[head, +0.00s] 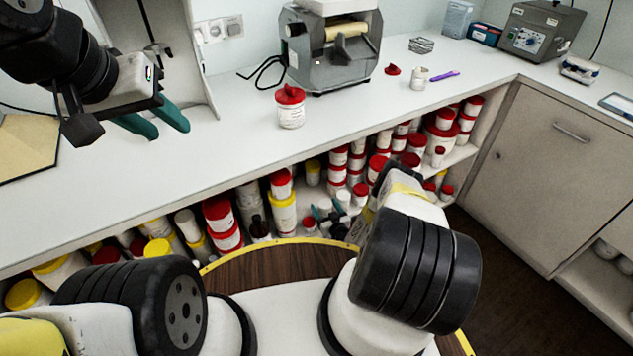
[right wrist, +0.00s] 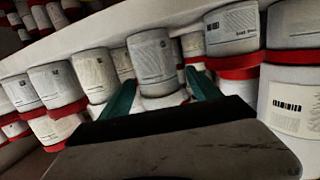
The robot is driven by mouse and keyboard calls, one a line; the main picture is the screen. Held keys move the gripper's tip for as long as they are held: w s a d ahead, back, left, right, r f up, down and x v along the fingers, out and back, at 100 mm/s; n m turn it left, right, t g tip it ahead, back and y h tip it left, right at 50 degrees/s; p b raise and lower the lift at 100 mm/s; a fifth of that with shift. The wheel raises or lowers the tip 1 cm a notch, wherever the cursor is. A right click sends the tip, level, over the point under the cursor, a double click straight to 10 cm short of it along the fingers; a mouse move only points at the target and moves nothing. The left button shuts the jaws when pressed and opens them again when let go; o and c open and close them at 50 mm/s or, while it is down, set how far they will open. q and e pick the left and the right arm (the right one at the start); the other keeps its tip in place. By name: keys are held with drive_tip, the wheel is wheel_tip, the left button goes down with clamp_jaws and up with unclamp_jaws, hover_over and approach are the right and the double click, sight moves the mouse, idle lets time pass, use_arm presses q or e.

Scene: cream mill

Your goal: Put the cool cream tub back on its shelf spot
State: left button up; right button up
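My right gripper (head: 328,213) reaches into the shelf under the counter, among tubs. In the right wrist view, its two teal fingers (right wrist: 162,92) stand on either side of a white tub with a printed label (right wrist: 153,60). Neighbouring tubs have red lids; none shows on this one. I cannot tell whether the fingers press on it, or whether it is the cool cream tub. A white tub with a red lid (head: 291,110) stands on the counter. My left gripper (head: 160,124) is open and empty above the counter at the left.
The shelf is crowded with red-lidded and yellow-lidded tubs (head: 283,212). On the counter (head: 230,130) stand a grey roller mill (head: 333,60), an open white pot (head: 418,78), a loose red lid (head: 392,70) and a purple pen (head: 445,74). The counter's front middle is clear.

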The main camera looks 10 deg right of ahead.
drive_tip(key=shift+r, duration=0.2)
drive_tip(key=v, duration=1.2)
drive_tip(key=shift+f, duration=0.1)
